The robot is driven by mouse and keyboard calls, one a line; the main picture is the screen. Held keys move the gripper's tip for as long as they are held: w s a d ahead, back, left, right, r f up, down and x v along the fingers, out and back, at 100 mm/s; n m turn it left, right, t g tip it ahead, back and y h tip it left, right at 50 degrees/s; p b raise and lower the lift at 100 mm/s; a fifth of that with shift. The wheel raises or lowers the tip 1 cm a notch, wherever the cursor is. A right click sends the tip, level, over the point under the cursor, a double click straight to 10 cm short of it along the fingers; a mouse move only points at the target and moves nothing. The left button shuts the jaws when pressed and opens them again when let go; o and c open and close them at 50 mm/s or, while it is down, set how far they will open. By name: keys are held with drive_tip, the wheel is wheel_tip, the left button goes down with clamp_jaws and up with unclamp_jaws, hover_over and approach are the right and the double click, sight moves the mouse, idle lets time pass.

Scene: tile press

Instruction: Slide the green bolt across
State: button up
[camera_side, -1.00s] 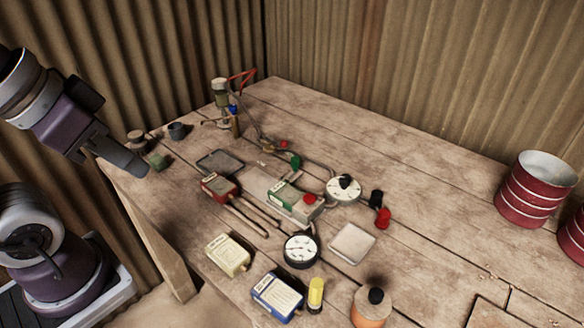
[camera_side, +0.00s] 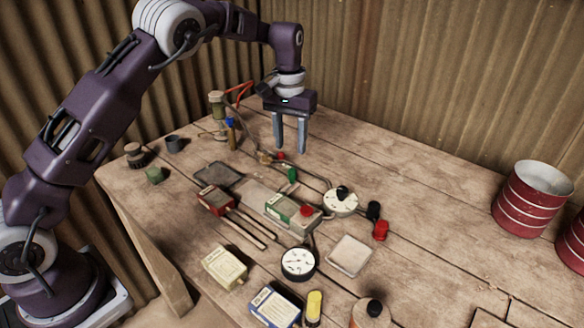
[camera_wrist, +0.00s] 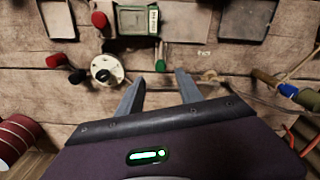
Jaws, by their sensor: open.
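The green bolt shows as a small upright green piece (camera_side: 292,174) on the tabletop, behind the green-and-cream box (camera_side: 283,206). In the wrist view the bolt (camera_wrist: 161,60) lies just beyond my fingertips, in line with the gap between them. My gripper (camera_side: 290,150) points down with its two fingers apart and empty. In the side view the fingertips appear just above the bolt, apart from it. The gripper also shows in the wrist view (camera_wrist: 160,78). The exact height over the bolt is hard to tell.
Near the bolt are a white dial with a black knob (camera_side: 341,201), a red box (camera_side: 215,199), a red knob (camera_side: 381,230) and a dark tray (camera_side: 217,174). A blue-topped tool (camera_side: 231,124) stands at the back left. The table's right side is mostly clear, before red tins (camera_side: 530,200).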

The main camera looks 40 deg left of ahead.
sight(292, 171)
drive_tip(key=f, duration=0.8)
drive_tip(key=shift+w+f, duration=0.3)
clamp_jaws()
idle(0.9)
